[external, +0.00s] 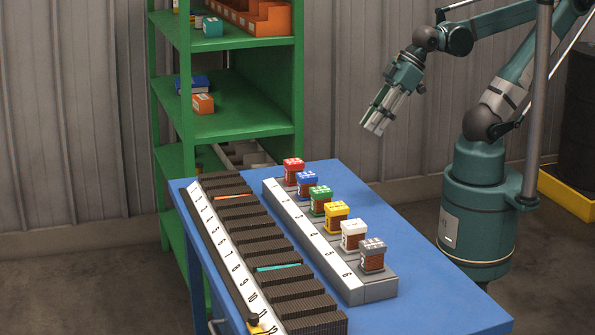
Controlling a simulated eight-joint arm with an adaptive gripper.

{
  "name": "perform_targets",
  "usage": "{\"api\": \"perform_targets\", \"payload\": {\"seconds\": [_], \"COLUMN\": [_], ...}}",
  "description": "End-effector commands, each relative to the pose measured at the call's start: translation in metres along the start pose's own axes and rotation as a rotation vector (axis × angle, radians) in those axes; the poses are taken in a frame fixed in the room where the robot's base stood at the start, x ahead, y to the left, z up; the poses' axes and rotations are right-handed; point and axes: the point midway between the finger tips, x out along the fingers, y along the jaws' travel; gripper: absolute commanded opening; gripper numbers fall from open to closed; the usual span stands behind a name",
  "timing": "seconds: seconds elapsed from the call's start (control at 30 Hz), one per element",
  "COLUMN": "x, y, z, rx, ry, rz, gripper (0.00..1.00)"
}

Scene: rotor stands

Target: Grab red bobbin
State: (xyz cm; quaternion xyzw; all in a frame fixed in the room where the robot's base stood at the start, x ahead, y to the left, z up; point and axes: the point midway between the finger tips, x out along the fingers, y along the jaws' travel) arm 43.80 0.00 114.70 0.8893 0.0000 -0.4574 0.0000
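The red bobbin (293,171) stands upright at the far end of a row of bobbins on the grey numbered stand (349,286). It has a red top and a brown body. My gripper (373,128) hangs in the air above and to the right of the red bobbin, clear of the table, pointing down and to the left. Its fingers look close together, but I cannot tell whether they are open or shut. I see nothing held in it.
Blue (306,183), green (320,200), yellow (336,217), white (354,235) and grey (372,255) bobbins follow nearer in the row. A rack of dark slots (262,248) lies left. The blue table (420,270) is clear right. A green shelf (225,122) stands behind.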

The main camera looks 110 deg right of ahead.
Motion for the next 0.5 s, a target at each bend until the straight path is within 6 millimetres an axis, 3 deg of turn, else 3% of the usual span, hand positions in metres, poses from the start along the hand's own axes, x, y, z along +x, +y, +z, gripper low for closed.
{"api": "perform_targets", "payload": {"seconds": [0.13, 0.5], "x": [0.0000, 0.0000], "y": [0.0000, 0.0001], "z": [0.0000, -0.0008], "rx": [0.000, -0.005], "ry": [0.000, -0.002], "rz": [0.000, 0.001], "gripper": [0.49, 0.49]}}
